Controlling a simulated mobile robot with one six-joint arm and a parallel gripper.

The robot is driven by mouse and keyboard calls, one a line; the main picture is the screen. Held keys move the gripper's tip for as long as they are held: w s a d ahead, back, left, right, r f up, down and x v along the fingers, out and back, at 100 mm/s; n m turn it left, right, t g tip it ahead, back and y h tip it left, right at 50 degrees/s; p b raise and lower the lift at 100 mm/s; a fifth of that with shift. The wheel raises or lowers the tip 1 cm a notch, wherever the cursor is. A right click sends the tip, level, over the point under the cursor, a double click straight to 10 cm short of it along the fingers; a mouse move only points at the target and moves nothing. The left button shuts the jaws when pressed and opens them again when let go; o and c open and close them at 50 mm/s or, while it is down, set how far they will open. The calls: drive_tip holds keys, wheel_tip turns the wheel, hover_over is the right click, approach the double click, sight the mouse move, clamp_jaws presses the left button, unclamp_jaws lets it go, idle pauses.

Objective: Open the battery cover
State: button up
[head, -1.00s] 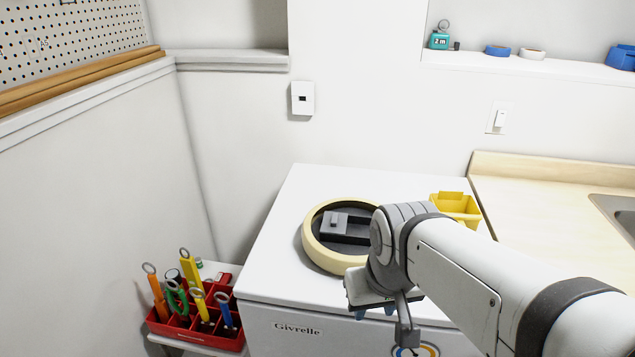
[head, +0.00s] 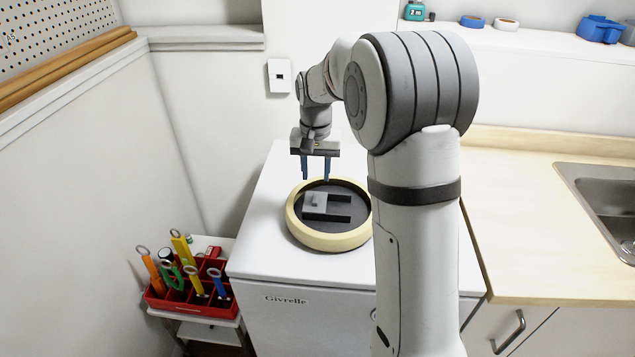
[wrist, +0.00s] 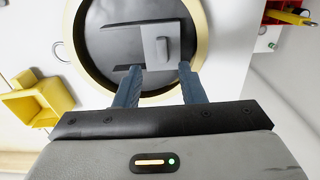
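A round device (head: 332,240) with a cream rim and dark inside lies on the white appliance top. It also shows in the wrist view (wrist: 202,40). A light grey cover (head: 313,204) with a raised tab sits at one end of the dark rectangular battery bay (head: 342,209). In the wrist view the cover (wrist: 153,40) lies just beyond my fingertips. My gripper (head: 316,177) points down over the device's far side. Its two blue fingers (wrist: 158,69) are apart with nothing between them. Fingertip height above the cover is hard to tell.
A red tool caddy (head: 188,308) stands on a low cart at the left. A yellow bin (wrist: 35,103) is beside the device in the wrist view. A wooden counter (head: 540,245) with a sink is at right. The front of the white top (head: 270,264) is clear.

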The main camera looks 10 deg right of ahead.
sight(315, 199)
drive_tip(key=shift+w+f, duration=0.25)
drive_tip(key=shift+f, duration=0.35)
wheel_tip(315, 199, down, 7)
drive_tip(key=shift+r+p, duration=0.1)
drive_tip(key=shift+p, duration=0.55)
drive_tip(key=shift+c, duration=0.5)
clamp_jaws()
